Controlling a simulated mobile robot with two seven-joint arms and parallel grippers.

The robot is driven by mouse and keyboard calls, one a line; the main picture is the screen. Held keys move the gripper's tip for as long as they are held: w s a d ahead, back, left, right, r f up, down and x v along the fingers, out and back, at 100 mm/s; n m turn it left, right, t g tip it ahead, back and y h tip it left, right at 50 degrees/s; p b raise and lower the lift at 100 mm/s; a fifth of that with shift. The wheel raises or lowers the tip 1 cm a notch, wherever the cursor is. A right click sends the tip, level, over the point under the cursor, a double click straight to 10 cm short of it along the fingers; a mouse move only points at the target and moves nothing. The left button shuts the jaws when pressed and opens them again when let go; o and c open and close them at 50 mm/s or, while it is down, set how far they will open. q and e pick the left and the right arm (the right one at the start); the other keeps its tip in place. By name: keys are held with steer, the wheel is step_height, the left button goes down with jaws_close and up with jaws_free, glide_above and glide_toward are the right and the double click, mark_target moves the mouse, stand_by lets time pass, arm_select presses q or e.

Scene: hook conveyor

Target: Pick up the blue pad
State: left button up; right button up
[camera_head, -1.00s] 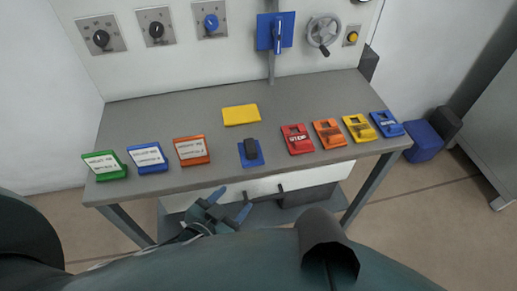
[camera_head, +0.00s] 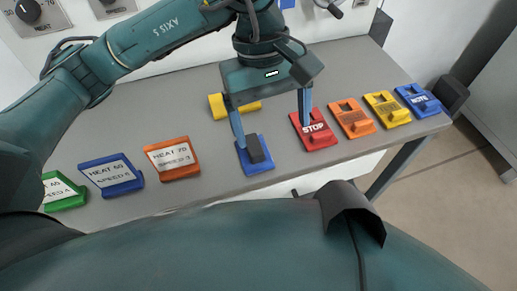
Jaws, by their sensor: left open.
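A flat blue pad (camera_head: 256,169) lies near the front edge of the grey table (camera_head: 211,189), with a dark block (camera_head: 256,149) on top of it. My left gripper (camera_head: 272,132) is over the table, pointing down, with its two fingers spread wide and nothing between them. Its left finger is close to the pad's far left corner, and its right finger is by the red STOP piece. I cannot tell whether either finger touches anything. My right gripper is out of view.
A yellow pad (camera_head: 217,105) lies behind, partly hidden by my left gripper. The red STOP piece (camera_head: 313,132) and orange, yellow and blue pieces stand in a row at right. Green, blue (camera_head: 110,176) and orange (camera_head: 172,159) labelled cards stand at left.

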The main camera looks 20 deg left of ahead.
arm_select(q)
steer(key=w+a+t+y+b, duration=0.1)
steer(key=w+a+t+y, duration=0.1)
steer(key=w+a, duration=0.1)
glide_above(254, 144)
steer(key=f, duration=0.7)
steer(key=shift+s+d+f, duration=0.1)
steer(key=shift+s+d, duration=0.1)
steer(key=shift+w+a+f, duration=0.1)
steer(key=shift+f, duration=1.45)
steer(key=shift+w+a+f, duration=0.1)
steer(key=shift+f, duration=1.45)
steer(key=c, duration=1.1)
